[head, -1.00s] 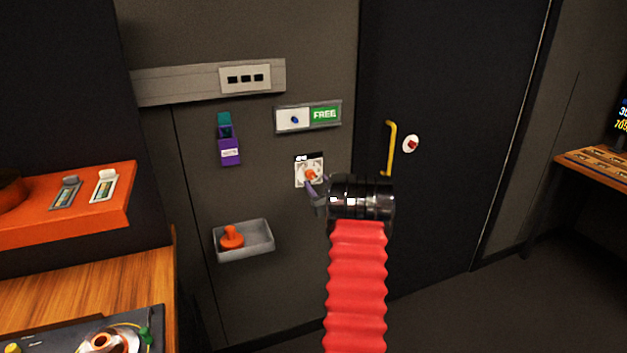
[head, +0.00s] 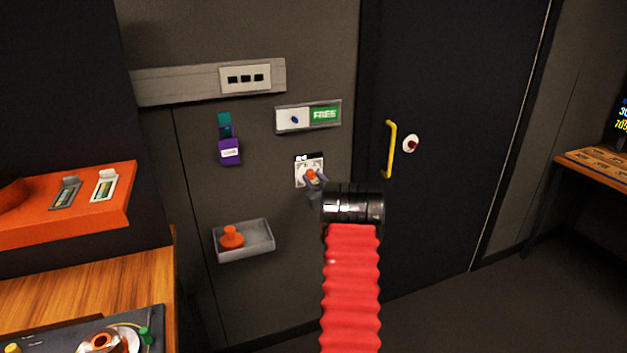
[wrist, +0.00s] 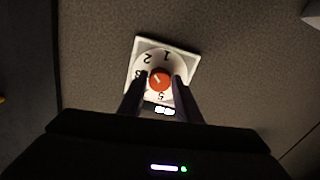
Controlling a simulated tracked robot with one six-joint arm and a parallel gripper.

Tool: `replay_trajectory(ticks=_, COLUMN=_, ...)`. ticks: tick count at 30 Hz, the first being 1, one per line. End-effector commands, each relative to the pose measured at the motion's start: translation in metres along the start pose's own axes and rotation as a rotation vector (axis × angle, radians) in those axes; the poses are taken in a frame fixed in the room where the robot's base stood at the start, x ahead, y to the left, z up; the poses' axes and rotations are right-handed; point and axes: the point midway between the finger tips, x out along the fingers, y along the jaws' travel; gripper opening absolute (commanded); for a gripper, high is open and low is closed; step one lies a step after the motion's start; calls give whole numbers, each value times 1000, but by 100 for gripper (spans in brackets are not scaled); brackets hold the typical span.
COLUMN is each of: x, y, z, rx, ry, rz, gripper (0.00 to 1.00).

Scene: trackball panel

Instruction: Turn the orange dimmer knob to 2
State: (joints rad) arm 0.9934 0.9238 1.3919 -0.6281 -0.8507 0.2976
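The orange dimmer knob (head: 311,174) sits on a white square plate (head: 300,181) on the dark wall. In the wrist view the knob (wrist: 160,80) is at the centre of a round dial with numerals around it; 1 and 2 are at the top, 5 at the bottom. A small pale mark on the knob is too small to read surely. My gripper (wrist: 160,77) is open, with one finger on each side of the knob. Gaps show between the fingers and the knob. In the head view my gripper (head: 316,183) partly covers the plate's lower right.
A panel with a blue knob and green FREE sign (head: 325,114) is above the plate. A grey tray (head: 258,250) with an orange object is at lower left, and a purple holder (head: 230,152) at upper left. A yellow door handle (head: 390,149) is to the right.

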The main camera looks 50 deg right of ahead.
Motion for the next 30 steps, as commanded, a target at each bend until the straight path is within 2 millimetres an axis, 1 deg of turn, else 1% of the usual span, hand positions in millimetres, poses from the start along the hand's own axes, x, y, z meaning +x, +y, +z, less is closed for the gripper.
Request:
replay_trajectory(ticks=1, x=0, y=0, z=0, rx=0, ry=0, rz=0, gripper=27)
replay_trajectory(ticks=9, x=0, y=0, z=0, rx=0, ry=0, rz=0, gripper=8)
replay_trajectory(ticks=11, x=0, y=0, z=0, rx=0, ry=0, rz=0, gripper=5)
replay_trajectory(ticks=19, x=0, y=0, z=0, rx=-49, ry=0, rz=0, gripper=5)
replay_trajectory(ticks=26, x=0, y=0, z=0, rx=-50, ry=0, rz=-1, gripper=5)
replay_trajectory(ticks=27, x=0, y=0, z=0, rx=-50, ry=0, rz=-1, gripper=30)
replay_trajectory(ticks=30, x=0, y=0, z=0, rx=-50, ry=0, rz=-1, gripper=37)
